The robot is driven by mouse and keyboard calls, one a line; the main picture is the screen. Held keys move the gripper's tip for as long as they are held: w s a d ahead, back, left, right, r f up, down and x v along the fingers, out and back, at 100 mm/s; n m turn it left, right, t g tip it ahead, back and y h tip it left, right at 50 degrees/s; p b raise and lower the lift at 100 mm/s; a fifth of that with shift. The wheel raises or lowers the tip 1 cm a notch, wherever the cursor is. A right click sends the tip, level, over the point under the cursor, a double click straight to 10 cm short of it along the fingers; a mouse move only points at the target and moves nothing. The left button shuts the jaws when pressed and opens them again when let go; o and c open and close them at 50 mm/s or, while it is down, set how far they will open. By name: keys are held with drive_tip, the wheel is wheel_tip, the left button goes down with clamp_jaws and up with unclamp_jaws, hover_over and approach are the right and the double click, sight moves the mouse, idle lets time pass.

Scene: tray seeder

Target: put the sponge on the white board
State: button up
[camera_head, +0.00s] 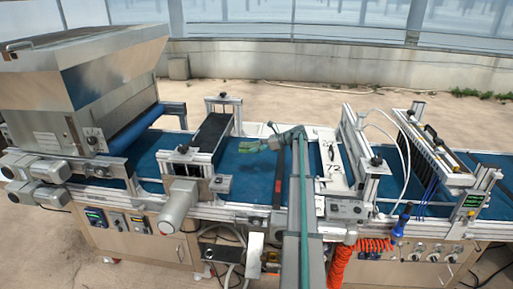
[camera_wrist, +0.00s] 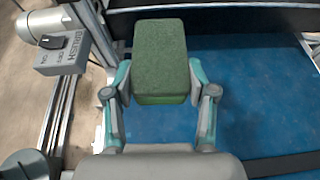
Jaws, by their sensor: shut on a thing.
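The green sponge (camera_wrist: 160,62) is a block with a dark green top and a brighter green lower edge. My gripper (camera_wrist: 160,82) is shut on it, one finger on each side. In the head view the sponge (camera_head: 249,146) is small, at the tip of my gripper (camera_head: 268,140), over the blue belt; it appears raised above the belt. The white board (camera_head: 332,165) lies across the machine to the right of my gripper, partly hidden by my arm. The board is not visible in the wrist view.
The blue belt (camera_head: 243,172) is clear below the sponge. A dark roller frame (camera_head: 211,133) stands left of it. A dark bar (camera_head: 279,178) crosses the belt between sponge and board. A metal gantry (camera_head: 358,145) with white hoses rises right of the board. A grey brush motor box (camera_wrist: 62,55) shows in the wrist view.

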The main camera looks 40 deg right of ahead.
drive_tip(key=s+a+p, duration=0.1)
drive_tip(key=s+a, duration=2.1)
drive_tip(key=a, duration=0.2)
drive_tip(key=shift+s, duration=0.25)
drive_tip(key=shift+w+b, duration=0.1)
drive_tip(key=shift+b, duration=0.2)
drive_tip(key=s+a+r+b, duration=0.3)
drive_tip(key=r, duration=0.2)
drive_tip(key=shift+s+a, duration=0.25)
drive_tip(key=shift+a, duration=0.15)
